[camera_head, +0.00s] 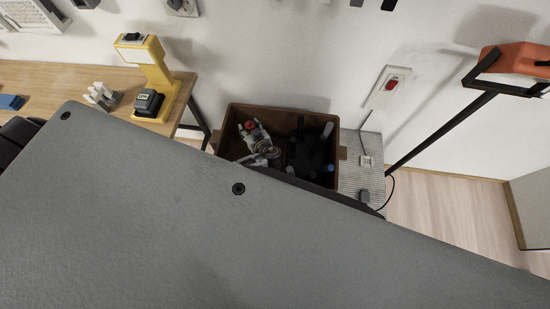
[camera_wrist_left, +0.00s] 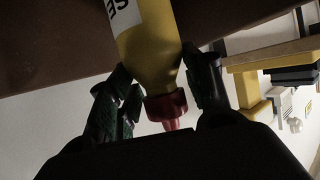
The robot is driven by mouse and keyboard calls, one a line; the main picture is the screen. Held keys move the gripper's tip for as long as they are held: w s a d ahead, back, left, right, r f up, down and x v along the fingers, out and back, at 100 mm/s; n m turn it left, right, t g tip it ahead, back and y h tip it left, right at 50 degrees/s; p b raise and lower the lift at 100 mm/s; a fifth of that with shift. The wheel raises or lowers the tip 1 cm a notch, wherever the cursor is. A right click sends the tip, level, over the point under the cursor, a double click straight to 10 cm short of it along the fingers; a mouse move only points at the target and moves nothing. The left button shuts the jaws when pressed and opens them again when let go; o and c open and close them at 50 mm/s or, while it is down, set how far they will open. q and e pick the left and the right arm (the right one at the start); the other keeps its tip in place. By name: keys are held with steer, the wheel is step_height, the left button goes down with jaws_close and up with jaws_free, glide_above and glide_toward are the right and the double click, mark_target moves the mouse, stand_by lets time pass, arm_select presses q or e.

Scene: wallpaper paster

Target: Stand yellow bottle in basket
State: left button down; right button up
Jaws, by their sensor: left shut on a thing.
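The brown basket (camera_head: 226,134) stands against the wall in the head view. My left gripper (camera_head: 258,140) is over the basket's left part, partly hidden by the grey panel in front. In the left wrist view, the gripper (camera_wrist_left: 160,82) is shut on the yellow bottle (camera_wrist_left: 146,45), near its neck, with its red cap (camera_wrist_left: 167,108) toward the wrist. In the head view only the red cap (camera_head: 250,125) shows clearly, facing up. I cannot tell whether the bottle's base touches the basket floor. My right gripper is not in view.
Several dark bottles and a pale one (camera_head: 327,131) fill the basket's right part. A yellow tool (camera_head: 155,73) stands on the wooden table (camera_head: 85,78) at left. An orange lamp (camera_head: 515,62) is at right. A large grey panel (camera_head: 170,215) covers the foreground.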

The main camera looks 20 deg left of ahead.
arm_select(q)
steer(key=shift+f, duration=3.1)
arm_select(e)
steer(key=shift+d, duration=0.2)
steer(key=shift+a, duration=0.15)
arm_select(q)
steer(key=shift+f, duration=0.15)
